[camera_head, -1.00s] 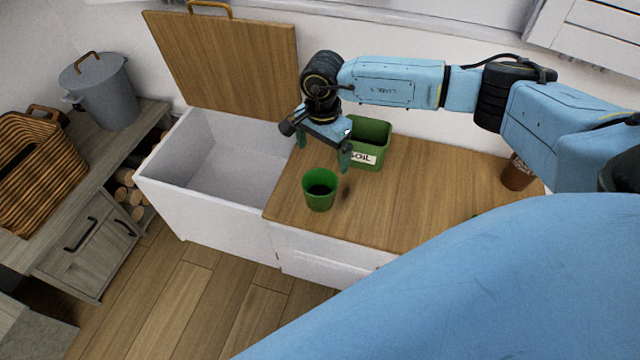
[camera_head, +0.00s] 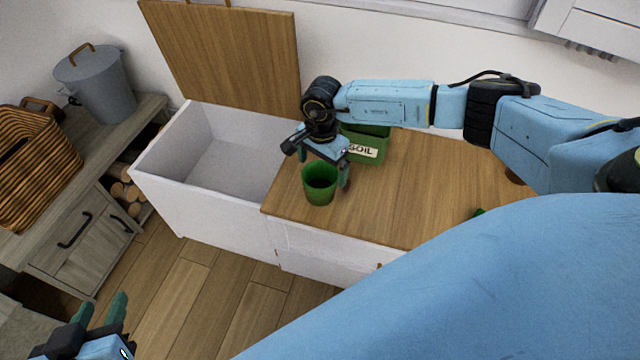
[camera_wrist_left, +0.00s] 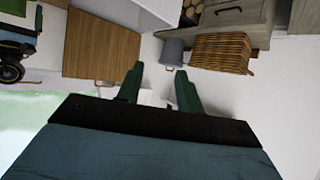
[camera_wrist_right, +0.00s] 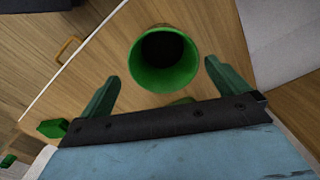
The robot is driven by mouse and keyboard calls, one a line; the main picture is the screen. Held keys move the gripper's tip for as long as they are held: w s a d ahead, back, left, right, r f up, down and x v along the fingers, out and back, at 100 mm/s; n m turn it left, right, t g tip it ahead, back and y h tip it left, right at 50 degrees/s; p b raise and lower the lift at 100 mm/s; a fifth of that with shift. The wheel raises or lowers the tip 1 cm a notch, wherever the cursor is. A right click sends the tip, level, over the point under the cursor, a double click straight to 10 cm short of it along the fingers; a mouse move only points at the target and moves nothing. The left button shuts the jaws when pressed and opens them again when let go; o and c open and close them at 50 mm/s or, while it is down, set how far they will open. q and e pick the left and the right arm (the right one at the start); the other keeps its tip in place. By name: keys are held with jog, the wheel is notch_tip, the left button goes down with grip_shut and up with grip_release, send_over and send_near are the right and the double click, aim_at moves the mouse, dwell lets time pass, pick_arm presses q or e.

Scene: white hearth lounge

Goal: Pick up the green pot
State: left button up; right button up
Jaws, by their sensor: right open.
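The green pot (camera_head: 319,190) stands upright on the wooden top of the white bench, near its open compartment. My right gripper (camera_head: 325,172) is open just above and behind the pot, its fingers pointing down around the pot's rim. In the right wrist view the pot (camera_wrist_right: 164,78) lies between and ahead of the spread fingertips of the right gripper (camera_wrist_right: 158,76), apart from both. My left gripper (camera_head: 103,318) shows at the lower left over the floor, empty. Its fingers stand apart in the left wrist view (camera_wrist_left: 159,70).
A grey bin (camera_head: 100,88) and wicker basket (camera_head: 28,175) stand on the side cabinet.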

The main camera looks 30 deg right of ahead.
aim_at(320, 176)
notch_tip(320, 176, down, 4)
jog(key=shift+w+a+f+b, duration=0.1)
jog(key=shift+w+f+b, duration=0.1)
jog(key=shift+b, duration=0.9)
jog(key=shift+f, duration=0.2)
pick_arm(q)
notch_tip(320, 176, up, 10)
jog(key=w+d+t+h, duration=0.2)
jog(key=t, duration=0.4)
jog(key=shift+w+d+f+t, duration=0.15)
jog(key=shift+w+d+t, duration=0.1)
jog(key=shift+d+t, duration=0.15)
pick_arm(e)
jog(key=c, duration=1.1)
pick_arm(q)
jog(key=shift+f, duration=0.1)
pick_arm(e)
jog(key=shift+r, duration=0.2)
